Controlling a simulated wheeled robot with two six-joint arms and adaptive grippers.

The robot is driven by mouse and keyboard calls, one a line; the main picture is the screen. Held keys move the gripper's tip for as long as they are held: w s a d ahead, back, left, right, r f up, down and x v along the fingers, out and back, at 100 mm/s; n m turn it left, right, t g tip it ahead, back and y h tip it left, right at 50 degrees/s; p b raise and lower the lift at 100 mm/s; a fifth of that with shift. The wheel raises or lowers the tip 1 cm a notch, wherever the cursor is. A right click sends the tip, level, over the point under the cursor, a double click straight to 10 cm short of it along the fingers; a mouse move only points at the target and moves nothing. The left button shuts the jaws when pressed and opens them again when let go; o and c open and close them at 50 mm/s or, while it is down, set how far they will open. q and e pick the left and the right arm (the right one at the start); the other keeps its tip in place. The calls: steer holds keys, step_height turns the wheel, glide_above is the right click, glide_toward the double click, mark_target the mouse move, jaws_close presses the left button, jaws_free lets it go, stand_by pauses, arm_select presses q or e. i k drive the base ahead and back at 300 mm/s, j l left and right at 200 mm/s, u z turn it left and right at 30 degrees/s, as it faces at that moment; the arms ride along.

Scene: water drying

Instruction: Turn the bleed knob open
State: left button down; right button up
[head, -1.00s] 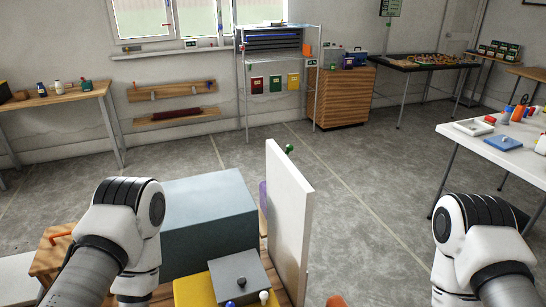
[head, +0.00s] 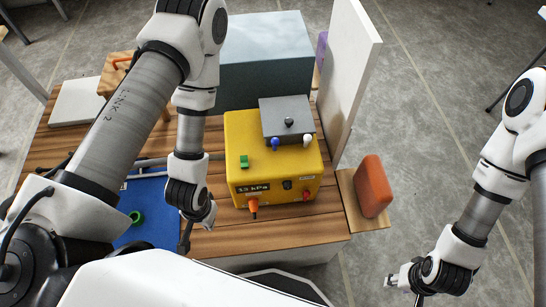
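A yellow box (head: 240,135) stands on the wooden table. It carries a grey block (head: 285,112) with a black knob (head: 289,122) on top. A blue-tipped knob (head: 275,144) and a white-tipped knob (head: 308,140) are at the block's front edge. An orange knob (head: 253,207) and a red knob (head: 307,195) are on the box's front, with a display reading about 13 kPa. Which one is the bleed knob, I cannot tell. My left gripper (head: 184,243) points down left of the box; its fingers are mostly hidden. My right gripper (head: 401,291) is open and empty, away from the table.
A blue mat (head: 150,205) with a green ring lies left of the box. A large grey-blue box (head: 265,55) and an upright white panel (head: 348,60) stand behind. An orange block (head: 373,186) sits on a side ledge at right. Floor is clear right of the table.

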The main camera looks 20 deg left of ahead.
mark_target(288, 184)
steer(key=l+u, duration=0.15)
steer(key=u, duration=0.3)
steer(key=l+u, duration=0.15)
steer(key=u, duration=0.25)
steer(key=l+u, duration=0.15)
steer(key=l, duration=0.25)
steer(key=k+l+u, duration=0.1)
steer(key=l, duration=0.3)
steer(key=k+l+u, duration=0.15)
steer(key=l, duration=0.2)
steer(key=l+u, duration=0.1)
steer(key=l, duration=0.3)
steer(key=k+l+u, duration=0.15)
steer(key=l, duration=0.2)
steer(key=k+l+u, duration=0.1)
steer(key=l, duration=0.25)
steer(key=i+l, duration=0.1)
steer(key=l, duration=0.25)
steer(key=i+l, duration=0.1)
steer(key=l, duration=0.3)
